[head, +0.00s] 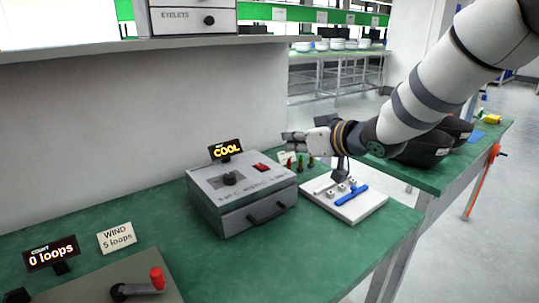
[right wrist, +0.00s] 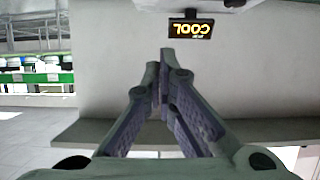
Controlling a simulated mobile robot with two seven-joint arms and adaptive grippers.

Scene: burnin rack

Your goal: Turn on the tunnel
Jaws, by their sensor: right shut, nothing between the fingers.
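The tunnel looks to be the grey box (head: 226,205) on the green bench in the head view. On its top are a black knob (head: 230,178) and a red switch (head: 261,167); a dark handle (head: 267,211) is on its front. A small display (head: 226,150) behind it reads COOL; it shows upside down in the right wrist view (right wrist: 190,29). My right gripper (head: 290,138) is shut and empty, above and to the right of the box's back, apart from the switch. It also shows shut in the right wrist view (right wrist: 163,60). My left gripper is not in view.
A white board (head: 362,211) with a blue bar and small parts lies right of the box. Small red and green items (head: 293,163) stand behind it. A crank with a red handle (head: 157,278) and a 0 loops sign (head: 51,254) are at left. A shelf (head: 90,53) overhangs the bench.

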